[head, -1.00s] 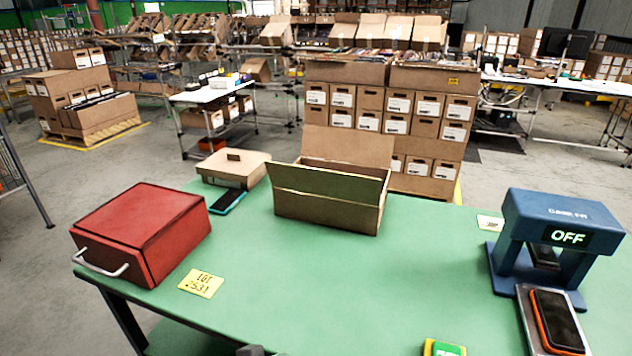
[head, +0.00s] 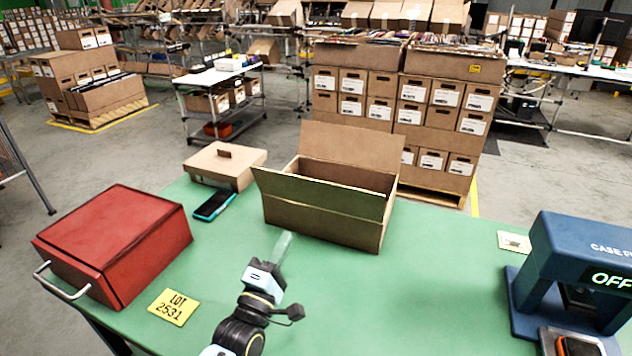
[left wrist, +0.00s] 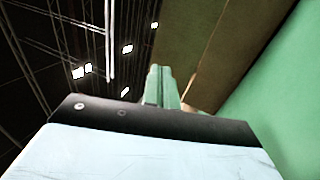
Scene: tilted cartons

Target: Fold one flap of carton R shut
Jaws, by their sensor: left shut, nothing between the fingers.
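An open brown carton (head: 316,222) stands on the green table, with its far flap (head: 352,146) raised and its near flap (head: 318,194) tilted up and outward. No letter shows on it, so I cannot tell if it is carton R. My left gripper (head: 286,237) is shut and empty, its pale green fingers just in front of the carton's near wall. In the left wrist view the shut fingers (left wrist: 161,84) point up beside a brown carton surface (left wrist: 180,30). I cannot tell if they touch it. My right gripper is out of view.
A small closed carton (head: 225,165) and a dark phone (head: 214,205) lie left of the open carton. A red case (head: 115,243) and a yellow lot card (head: 172,307) are at the table's left. A blue "OFF" device (head: 575,262) stands at right. The table's middle right is clear.

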